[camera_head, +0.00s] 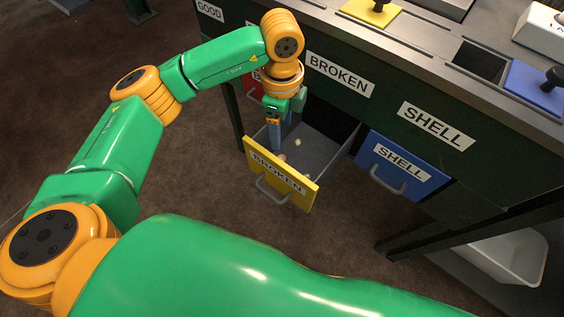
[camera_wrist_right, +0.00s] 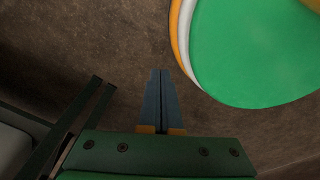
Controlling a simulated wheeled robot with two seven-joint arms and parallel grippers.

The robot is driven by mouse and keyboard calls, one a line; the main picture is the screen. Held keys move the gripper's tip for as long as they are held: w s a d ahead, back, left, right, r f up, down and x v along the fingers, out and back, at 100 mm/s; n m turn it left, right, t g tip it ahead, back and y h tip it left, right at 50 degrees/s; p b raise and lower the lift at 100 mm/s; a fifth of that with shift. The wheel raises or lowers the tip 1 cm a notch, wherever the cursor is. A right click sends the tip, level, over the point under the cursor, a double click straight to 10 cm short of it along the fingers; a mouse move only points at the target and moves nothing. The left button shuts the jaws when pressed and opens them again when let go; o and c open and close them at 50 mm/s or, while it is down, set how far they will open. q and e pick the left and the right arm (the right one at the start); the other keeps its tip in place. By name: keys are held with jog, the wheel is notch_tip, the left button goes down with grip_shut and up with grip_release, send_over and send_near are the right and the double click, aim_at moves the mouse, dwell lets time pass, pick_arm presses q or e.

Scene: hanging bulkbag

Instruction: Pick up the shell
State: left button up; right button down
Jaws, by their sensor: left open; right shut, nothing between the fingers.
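The yellow drawer labelled BROKEN (camera_head: 281,174) is pulled open from the dark green bench. Small pale pieces (camera_head: 297,142) lie inside it; they are too small to tell whether they are shells. My left gripper (camera_head: 273,142) points down into the open drawer, close to the pale pieces, with its fingertips partly hidden. It is open, and I see nothing held in it. My right gripper (camera_wrist_right: 161,75) shows in the right wrist view, shut and empty above the brown floor. It is not visible in the head view.
The blue drawer labelled SHELL (camera_head: 403,166) is closed to the right. A red drawer (camera_head: 254,82) is behind my left arm. The bench top carries a yellow lid (camera_head: 370,14) and a blue lid (camera_head: 537,88) with knobs. A white bin (camera_head: 505,255) stands below at right.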

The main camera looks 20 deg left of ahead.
pick_arm(q)
jog(key=b, duration=0.4)
send_over(282, 155)
jog(key=s, duration=0.1)
notch_tip(282, 155, down, 5)
jog(key=shift+d+f, duration=0.15)
notch_tip(282, 155, down, 6)
jog(key=shift+f+b, duration=0.2)
jog(key=shift+b, duration=0.25)
jog(key=shift+f, duration=0.1)
jog(key=c, duration=1.1)
grip_shut()
pick_arm(e)
notch_tip(282, 155, down, 6)
jog(key=w+d, duration=0.1)
jog(key=w, duration=0.1)
jog(key=shift+w+t, duration=0.2)
jog(key=shift+t, duration=0.1)
jog(key=shift+r, duration=0.1)
